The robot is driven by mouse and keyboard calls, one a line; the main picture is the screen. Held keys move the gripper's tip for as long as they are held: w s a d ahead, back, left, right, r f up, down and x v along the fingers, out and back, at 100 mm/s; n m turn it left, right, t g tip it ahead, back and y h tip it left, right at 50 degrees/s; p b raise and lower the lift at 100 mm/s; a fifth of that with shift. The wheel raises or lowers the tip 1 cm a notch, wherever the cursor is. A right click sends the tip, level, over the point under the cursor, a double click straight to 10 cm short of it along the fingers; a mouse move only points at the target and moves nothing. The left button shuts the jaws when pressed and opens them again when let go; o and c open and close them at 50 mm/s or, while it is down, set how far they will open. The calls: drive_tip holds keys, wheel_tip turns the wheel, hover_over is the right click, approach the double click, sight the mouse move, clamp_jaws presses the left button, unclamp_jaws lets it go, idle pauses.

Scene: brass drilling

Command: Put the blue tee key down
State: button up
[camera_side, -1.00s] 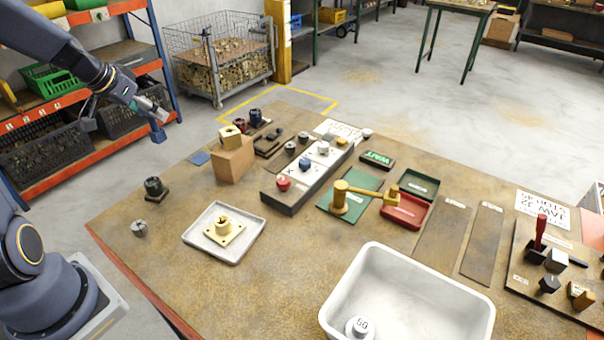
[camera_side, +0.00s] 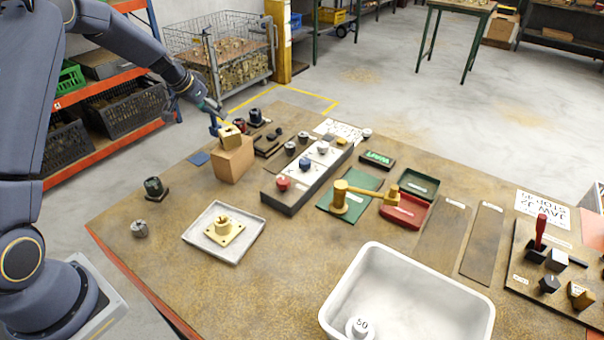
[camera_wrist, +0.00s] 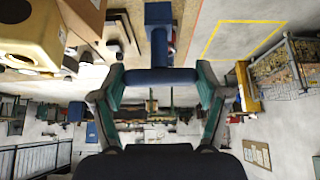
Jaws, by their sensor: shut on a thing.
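The blue tee key (camera_side: 213,127) hangs from my gripper (camera_side: 210,108) in the side view, just left of and above the brass block (camera_side: 229,137) on a cardboard box (camera_side: 233,160). In the wrist view my gripper (camera_wrist: 161,80) is shut on the tee key's crossbar (camera_wrist: 160,77), and its blue shank and socket end (camera_wrist: 158,20) point to the top of the picture. A flat blue patch (camera_side: 198,158) lies on the table left of the box. The key is clear of the table; whether it touches the block, I cannot tell.
The brass block also fills the upper left of the wrist view (camera_wrist: 35,35). Dark and blue sockets (camera_side: 255,115) stand behind the box. A grey tray (camera_side: 205,250) with a flanged brass part and a long grey block (camera_side: 290,198) with coloured knobs stand nearer. Table space between tray and box is bare.

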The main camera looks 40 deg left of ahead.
drive_tip(key=shift+s+a+f+x, duration=0.1)
drive_tip(key=shift+s+a+x, duration=0.05)
drive_tip(key=shift+x, duration=0.85)
drive_tip(key=shift+s+a+f+x, duration=0.1)
drive_tip(key=shift+s+a+x, duration=0.05)
drive_tip(key=shift+x, duration=0.85)
drive_tip(key=shift+s+a+f+x, duration=0.1)
drive_tip(key=shift+s+a+x, duration=0.05)
drive_tip(key=shift+x, duration=0.8)
drive_tip(key=shift+f, duration=0.15)
drive_tip(key=o, duration=1.5)
drive_tip(key=shift+f, duration=0.1)
drive_tip(key=shift+c, duration=0.2)
